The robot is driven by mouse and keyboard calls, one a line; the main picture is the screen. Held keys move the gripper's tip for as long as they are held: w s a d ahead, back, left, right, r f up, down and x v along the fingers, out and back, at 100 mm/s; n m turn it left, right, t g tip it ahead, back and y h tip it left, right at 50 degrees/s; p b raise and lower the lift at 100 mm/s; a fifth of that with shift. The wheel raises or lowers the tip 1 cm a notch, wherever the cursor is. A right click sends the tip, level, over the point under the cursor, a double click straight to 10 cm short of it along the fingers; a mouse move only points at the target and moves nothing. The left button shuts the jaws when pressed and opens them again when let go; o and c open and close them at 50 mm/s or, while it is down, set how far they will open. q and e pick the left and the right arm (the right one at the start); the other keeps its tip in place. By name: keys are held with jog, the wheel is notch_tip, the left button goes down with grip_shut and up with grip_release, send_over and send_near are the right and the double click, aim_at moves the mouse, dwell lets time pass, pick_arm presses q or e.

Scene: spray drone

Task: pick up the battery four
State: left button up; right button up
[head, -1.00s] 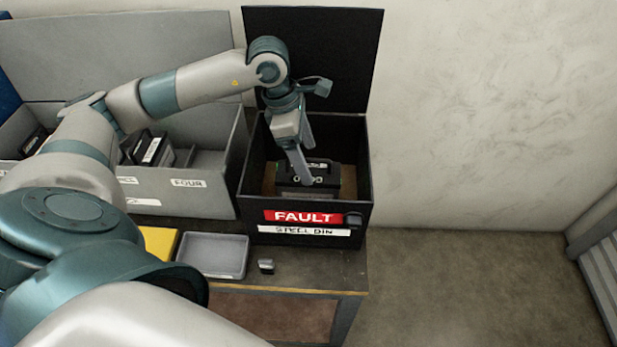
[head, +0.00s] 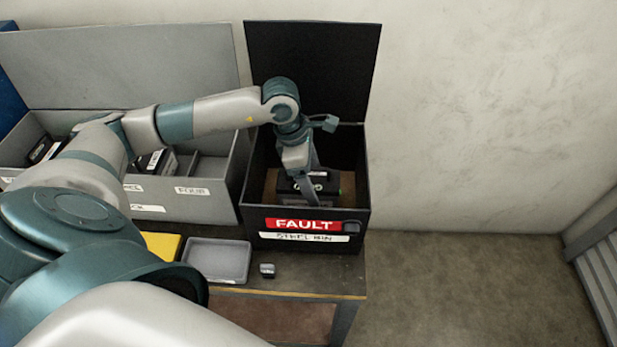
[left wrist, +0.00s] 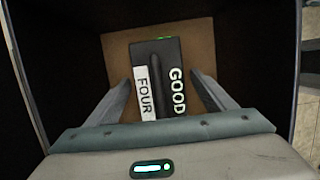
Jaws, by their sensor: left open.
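Battery four (left wrist: 158,78) is a dark block with a raised handle bar, a white FOUR label and the word GOOD. It lies inside the black FAULT steel bin (head: 262,205) and also shows in the head view (head: 325,186). My left gripper (left wrist: 160,88) is open inside the bin, with one finger on each side of the battery in the wrist view. I cannot tell whether the fingers touch it. In the head view my left gripper (head: 312,200) partly hides the battery. My right gripper is not in view.
The bin's black lid (head: 312,65) stands open behind. A grey divided box (head: 205,205) with other batteries (head: 150,162) is to the left. A grey tray (head: 217,260), a yellow item (head: 160,246) and a small dark object (head: 267,270) lie in front on the table (head: 310,275).

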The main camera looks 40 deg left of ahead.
pick_arm(q)
grip_shut()
jog(key=shift+w+r, duration=0.15)
dwell(0.4)
